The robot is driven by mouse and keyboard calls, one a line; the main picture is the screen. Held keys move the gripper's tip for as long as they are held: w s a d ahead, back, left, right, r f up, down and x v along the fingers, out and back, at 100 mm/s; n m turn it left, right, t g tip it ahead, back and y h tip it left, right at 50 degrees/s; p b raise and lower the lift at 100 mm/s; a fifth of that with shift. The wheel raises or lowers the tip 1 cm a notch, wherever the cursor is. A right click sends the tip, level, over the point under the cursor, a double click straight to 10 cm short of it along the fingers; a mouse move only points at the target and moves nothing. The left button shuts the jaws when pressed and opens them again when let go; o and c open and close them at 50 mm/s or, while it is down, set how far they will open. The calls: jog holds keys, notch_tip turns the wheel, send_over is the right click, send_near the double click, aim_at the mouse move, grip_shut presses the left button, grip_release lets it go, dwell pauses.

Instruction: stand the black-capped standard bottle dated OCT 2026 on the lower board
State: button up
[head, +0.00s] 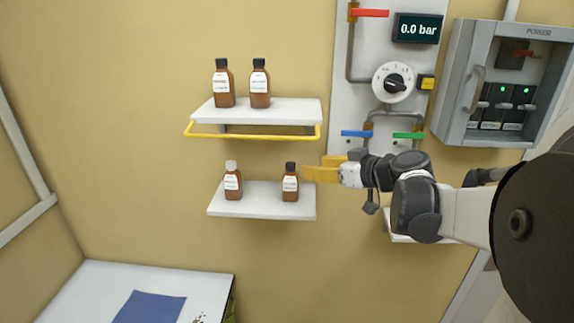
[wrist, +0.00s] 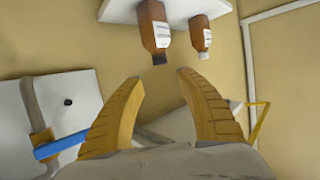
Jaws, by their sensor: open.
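Two brown black-capped bottles stand upright side by side on the upper board (head: 296,112), a left one (head: 223,86) and a right one (head: 260,86). On the lower board (head: 262,203) stand a white-capped bottle (head: 232,183) at left and a black-capped bottle (head: 290,184) at right. The dates on the labels are too small to read. My gripper (head: 318,168) is open and empty, just right of the lower black-capped bottle. In the wrist view the picture is inverted; that bottle (wrist: 153,28) shows beyond my open fingers (wrist: 160,77), with the white-capped one (wrist: 200,36) behind.
A yellow rail (head: 255,136) runs along the upper board's front, above the lower board. A panel with blue (head: 356,134) and green (head: 408,135) handles is behind my arm. The lower board's middle is clear. A white table (head: 95,285) with a blue mat is lower left.

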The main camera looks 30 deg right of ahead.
jog(key=s+a+f+g, duration=0.2)
jog(key=s+a, duration=0.1)
jog(key=a, duration=0.4)
jog(key=s+a+f+g, duration=0.2)
jog(key=a+f, duration=0.1)
jog(key=a, duration=0.3)
jog(key=s+a+f+m+g+h, duration=0.1)
jog(key=s+a+f, duration=0.1)
jog(key=s+a, duration=0.2)
jog(key=s+a+f+m+g+h, duration=0.1)
jog(key=s+a+f, duration=0.2)
jog(key=s, duration=0.5)
jog(key=shift+a+f+g+h, duration=0.3)
jog(key=shift+a, duration=0.45)
